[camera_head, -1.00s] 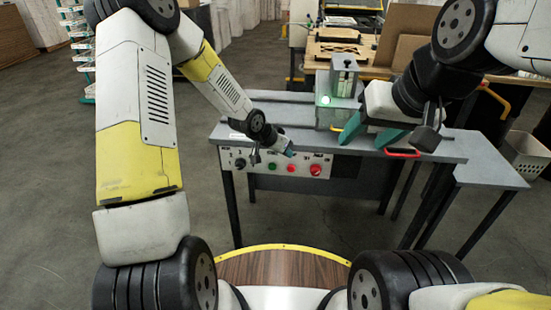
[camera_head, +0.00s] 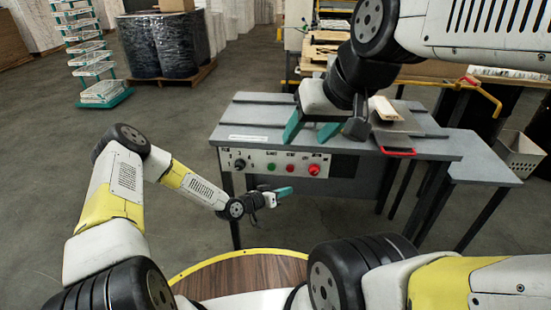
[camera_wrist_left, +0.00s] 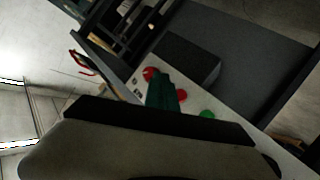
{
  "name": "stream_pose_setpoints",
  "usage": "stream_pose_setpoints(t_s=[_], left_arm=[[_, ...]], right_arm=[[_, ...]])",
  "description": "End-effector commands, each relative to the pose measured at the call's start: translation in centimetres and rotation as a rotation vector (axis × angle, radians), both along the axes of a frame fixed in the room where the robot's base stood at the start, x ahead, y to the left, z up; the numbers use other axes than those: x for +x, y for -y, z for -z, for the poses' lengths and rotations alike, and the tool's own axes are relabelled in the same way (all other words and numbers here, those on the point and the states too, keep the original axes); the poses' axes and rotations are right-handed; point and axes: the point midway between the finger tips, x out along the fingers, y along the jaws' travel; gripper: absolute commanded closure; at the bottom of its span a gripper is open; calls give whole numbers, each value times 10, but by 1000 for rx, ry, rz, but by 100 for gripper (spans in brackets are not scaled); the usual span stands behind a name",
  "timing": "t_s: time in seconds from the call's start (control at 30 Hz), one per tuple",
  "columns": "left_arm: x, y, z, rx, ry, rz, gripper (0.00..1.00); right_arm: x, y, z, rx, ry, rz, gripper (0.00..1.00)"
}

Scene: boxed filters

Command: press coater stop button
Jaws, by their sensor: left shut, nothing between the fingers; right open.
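The coater's control panel (camera_head: 250,162) is on the front edge of the grey table. In the head view it carries a black knob, a green button (camera_head: 272,167), a small red button (camera_head: 290,168) and a larger red knob (camera_head: 314,170); its labels are too small to read. My left gripper (camera_head: 285,191) is shut and empty, below and in front of the small red button. In the left wrist view its teal fingers (camera_wrist_left: 160,90) partly cover the panel, with the small red button (camera_wrist_left: 181,95) beside them. My right gripper (camera_head: 311,130) is open above the tabletop.
The grey table (camera_head: 250,112) has a red handle (camera_head: 397,151) at its front right. A light wooden piece (camera_head: 383,108) shows by my right gripper. A white basket (camera_head: 519,155) stands at right.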

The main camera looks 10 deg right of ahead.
Motion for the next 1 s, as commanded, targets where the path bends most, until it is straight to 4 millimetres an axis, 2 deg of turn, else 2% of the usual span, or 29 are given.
stream_pose_setpoints(t_s=[0.33,0.47,1.0], left_arm=[[1,0,0,0,0,0,100],[7,3,0,0,1,1,100],[72,22,0,-1,1,2,100]], right_arm=[[0,0,0,0,0,0,44],[0,0,0,0,0,0,44],[0,0,0,0,0,0,44]])
